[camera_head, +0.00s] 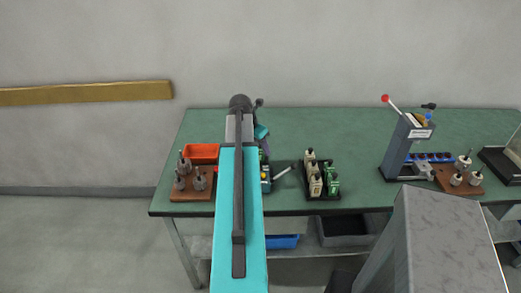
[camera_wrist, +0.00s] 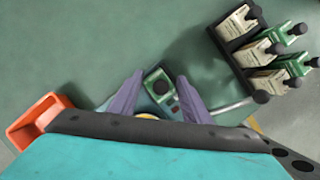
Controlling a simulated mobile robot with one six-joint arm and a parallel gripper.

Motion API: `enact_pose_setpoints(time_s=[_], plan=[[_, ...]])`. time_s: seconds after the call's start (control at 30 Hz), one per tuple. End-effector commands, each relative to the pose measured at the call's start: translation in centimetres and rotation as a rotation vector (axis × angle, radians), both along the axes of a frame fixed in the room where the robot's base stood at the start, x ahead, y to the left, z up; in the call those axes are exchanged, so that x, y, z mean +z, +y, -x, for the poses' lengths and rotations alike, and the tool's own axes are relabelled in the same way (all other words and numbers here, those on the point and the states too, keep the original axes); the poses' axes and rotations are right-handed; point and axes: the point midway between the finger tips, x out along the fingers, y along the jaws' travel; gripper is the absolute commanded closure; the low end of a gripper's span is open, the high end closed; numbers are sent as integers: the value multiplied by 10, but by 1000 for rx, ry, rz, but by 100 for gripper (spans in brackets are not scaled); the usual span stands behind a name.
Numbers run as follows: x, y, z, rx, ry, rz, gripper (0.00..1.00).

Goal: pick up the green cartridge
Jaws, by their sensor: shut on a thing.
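My gripper (camera_wrist: 160,78) has its two purple fingers on either side of a green cartridge (camera_wrist: 157,84) with a dark round knob, and is shut on it. Whether the cartridge is clear of the bench cannot be told. In the head view my teal arm hides most of the gripper and the cartridge. A black rack (camera_head: 322,194) to the right of my arm holds several cream and green cartridges. In the wrist view those green cartridges (camera_wrist: 287,34) stand at the upper right, apart from my fingers.
An orange bin (camera_head: 201,151) and a brown board (camera_head: 190,196) with several armatures are left of my arm on the green bench (camera_head: 360,130). A small device with a lever (camera_head: 284,172) is just right of it. A grey press (camera_head: 406,143) with a red-knobbed lever stands further right.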

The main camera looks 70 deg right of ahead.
Motion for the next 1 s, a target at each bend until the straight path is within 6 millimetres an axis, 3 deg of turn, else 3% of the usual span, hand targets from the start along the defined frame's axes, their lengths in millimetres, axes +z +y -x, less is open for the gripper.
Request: enact_pose_setpoints(time_s=[0.6,1.0], plan=[[72,-1,-1,0,0,1,82],[85,0,0,0,0,0,82]])
